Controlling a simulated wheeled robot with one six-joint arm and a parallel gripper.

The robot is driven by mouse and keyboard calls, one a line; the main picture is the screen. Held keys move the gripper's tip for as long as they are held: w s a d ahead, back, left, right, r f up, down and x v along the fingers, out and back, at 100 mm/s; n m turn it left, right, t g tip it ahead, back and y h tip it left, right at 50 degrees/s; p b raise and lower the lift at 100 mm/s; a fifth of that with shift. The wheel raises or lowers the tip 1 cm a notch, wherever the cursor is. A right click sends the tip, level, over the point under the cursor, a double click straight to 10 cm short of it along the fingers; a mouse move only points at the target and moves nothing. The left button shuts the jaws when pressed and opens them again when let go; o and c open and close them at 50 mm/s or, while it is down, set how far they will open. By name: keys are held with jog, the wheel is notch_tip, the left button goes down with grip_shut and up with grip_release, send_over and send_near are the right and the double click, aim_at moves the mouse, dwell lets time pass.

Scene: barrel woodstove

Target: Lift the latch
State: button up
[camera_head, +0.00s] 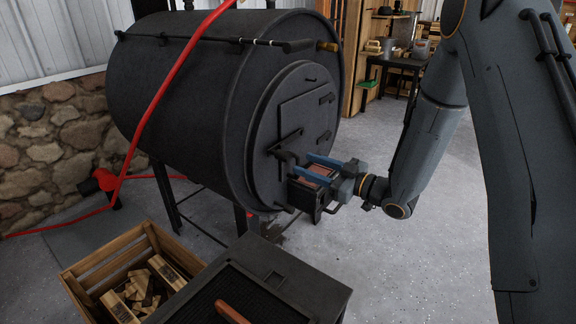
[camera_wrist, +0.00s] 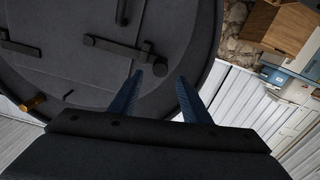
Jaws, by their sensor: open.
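The latch (camera_head: 286,142) is a dark metal bar on the left side of the door (camera_head: 308,112) on the black barrel stove's round front. My gripper (camera_head: 308,164) is at the stove front, just below and to the right of the latch.
The barrel stove (camera_head: 190,85) stands on legs. A dark box (camera_head: 304,197) sits beneath my gripper. A wooden crate (camera_head: 88,268) of wood pieces and a black-topped stand (camera_head: 285,275) are in front. A red hose (camera_head: 150,115) crosses the left. Floor to the right is clear.

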aim_at(289, 158)
jog(key=x, duration=0.7)
jog(key=shift+w+a, duration=0.15)
jog(key=shift+a, duration=0.1)
grip_shut()
